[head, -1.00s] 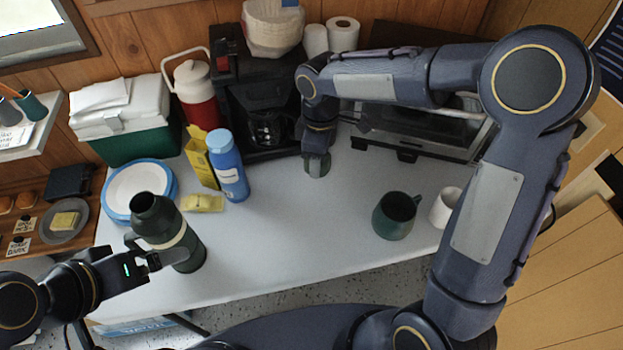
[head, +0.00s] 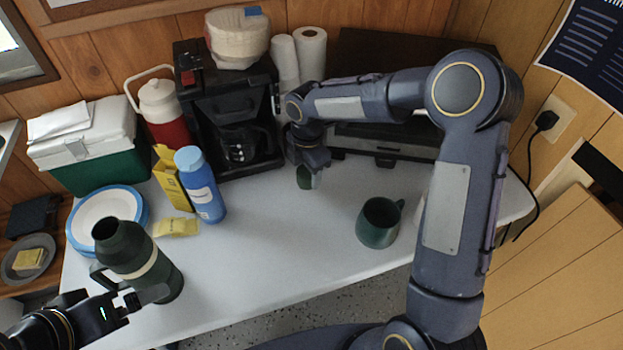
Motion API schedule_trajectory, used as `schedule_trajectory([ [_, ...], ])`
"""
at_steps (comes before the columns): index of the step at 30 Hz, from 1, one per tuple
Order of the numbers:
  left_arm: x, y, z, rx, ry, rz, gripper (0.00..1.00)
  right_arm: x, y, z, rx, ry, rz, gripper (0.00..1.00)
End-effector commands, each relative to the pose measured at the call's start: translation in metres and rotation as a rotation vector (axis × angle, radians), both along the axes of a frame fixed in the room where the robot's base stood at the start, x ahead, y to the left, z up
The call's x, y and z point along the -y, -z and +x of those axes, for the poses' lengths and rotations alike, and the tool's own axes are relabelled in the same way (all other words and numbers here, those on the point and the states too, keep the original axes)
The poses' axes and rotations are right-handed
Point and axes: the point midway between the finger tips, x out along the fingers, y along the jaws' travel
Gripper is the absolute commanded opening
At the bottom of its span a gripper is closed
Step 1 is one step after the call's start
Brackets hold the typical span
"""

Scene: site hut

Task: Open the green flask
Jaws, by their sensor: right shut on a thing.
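The green flask (head: 166,279) stands at the left front of the table, with a pale band round its body and a handle on its left. Its neck (head: 106,231) is dark and appears uncovered. My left gripper (head: 148,294) is at the flask's lower body, near the handle; whether its fingers close on anything is unclear. My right gripper (head: 306,164) is above the table in front of the coffee maker, shut on a small dark green piece (head: 305,178) that looks like the flask's lid, partly hidden by the fingers.
A blue bottle (head: 205,193), a yellow box (head: 168,172) and a yellow sponge-like block (head: 177,227) stand behind the flask, beside blue-rimmed plates (head: 71,232). A green mug (head: 378,223) stands at the right. The coffee maker (head: 205,110) is at the back. The table's middle (head: 270,240) is clear.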

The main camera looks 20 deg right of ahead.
Motion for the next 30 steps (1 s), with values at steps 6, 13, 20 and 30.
schedule_trajectory([
  [6, 0.0, 0.0, 0.0, 0.0, 0.0, 0.0, 1.0, 0.008, 0.013, 0.008, 0.0, 0.001, 0.0, 0.21],
  [13, 0.0, 0.001, 0.0, 0.0, 0.0, 0.0, 1.0, 0.013, 0.043, 0.012, -0.003, 0.0, -0.001, 0.21],
  [20, 0.0, 0.001, 0.0, 0.0, 0.0, 0.0, 1.0, 0.013, 0.051, 0.012, 0.002, 0.0, 0.0, 0.21],
  [30, 0.0, 0.003, 0.0, 0.0, 0.0, 0.0, 1.0, 0.013, 0.054, 0.012, 0.001, 0.001, -0.001, 0.63],
])
